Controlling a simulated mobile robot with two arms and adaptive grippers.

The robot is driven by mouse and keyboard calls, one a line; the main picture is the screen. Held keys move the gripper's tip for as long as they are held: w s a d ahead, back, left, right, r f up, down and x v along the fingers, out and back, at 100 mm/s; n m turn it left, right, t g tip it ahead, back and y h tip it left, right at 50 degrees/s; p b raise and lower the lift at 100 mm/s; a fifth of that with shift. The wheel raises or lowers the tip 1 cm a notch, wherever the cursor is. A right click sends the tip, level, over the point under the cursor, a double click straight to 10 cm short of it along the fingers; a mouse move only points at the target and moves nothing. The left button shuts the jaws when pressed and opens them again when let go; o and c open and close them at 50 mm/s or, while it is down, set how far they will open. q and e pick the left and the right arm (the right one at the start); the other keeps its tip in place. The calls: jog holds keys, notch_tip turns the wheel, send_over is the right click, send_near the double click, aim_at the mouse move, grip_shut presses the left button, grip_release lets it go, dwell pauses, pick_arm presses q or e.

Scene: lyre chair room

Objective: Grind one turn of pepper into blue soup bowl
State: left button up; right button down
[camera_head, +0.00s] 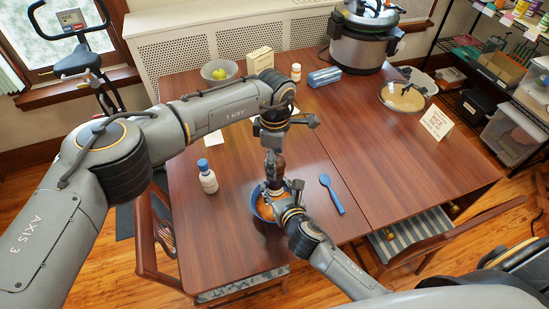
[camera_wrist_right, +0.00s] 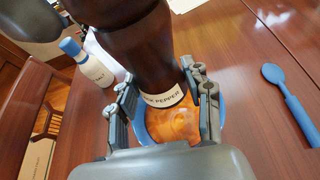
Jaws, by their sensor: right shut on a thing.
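The dark brown pepper mill (camera_wrist_right: 140,50) has a white label reading "PEPPER" near its bottom. It also shows in the head view (camera_head: 279,168), above the blue soup bowl (camera_head: 255,203). Orange soup (camera_wrist_right: 172,124) fills the bowl, whose blue rim (camera_wrist_right: 222,130) shows in the wrist view. My right gripper (camera_wrist_right: 165,95) is shut around the mill's lower part. My left gripper (camera_head: 271,158) points down at the mill's top; its fingers are partly hidden, so I cannot tell whether they grip it.
A white bottle with a blue cap (camera_head: 207,177) stands left of the bowl, and a blue spoon (camera_head: 332,194) lies right of it. A pressure cooker (camera_head: 361,45), a beige-filled bowl (camera_head: 403,97) and a sign card (camera_head: 437,123) stand farther back. The table's middle right (camera_head: 375,150) is clear.

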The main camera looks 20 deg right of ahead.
pick_arm(q)
notch_tip(320, 180, up, 12)
dwell(0.4)
dwell(1.2)
jog(key=s+d+f+m+g+h, duration=0.1)
jog(key=s+d+f+g+h, duration=0.45)
jog(key=s+d+h, duration=0.55)
jog(key=w+a+f+n+t+h, duration=0.2)
jog(key=a+f+n+t, duration=0.2)
jog(key=a+n+t, duration=0.5)
jog(key=w+a+f+n+t+h, duration=0.2)
jog(key=w+a+f+n+t, duration=0.3)
jog(key=a, duration=0.7)
jog(key=shift+m+t, duration=0.5)
jog(key=shift+t, duration=0.05)
jog(key=x, duration=0.3)
jog(key=s+r+x, duration=0.1)
jog(key=x, duration=0.3)
jog(key=d+x, duration=0.1)
jog(key=x, duration=0.2)
jog(key=shift+s+d+r, duration=0.15)
jog(key=shift+d+r, duration=0.15)
jog(key=shift+d, duration=0.05)
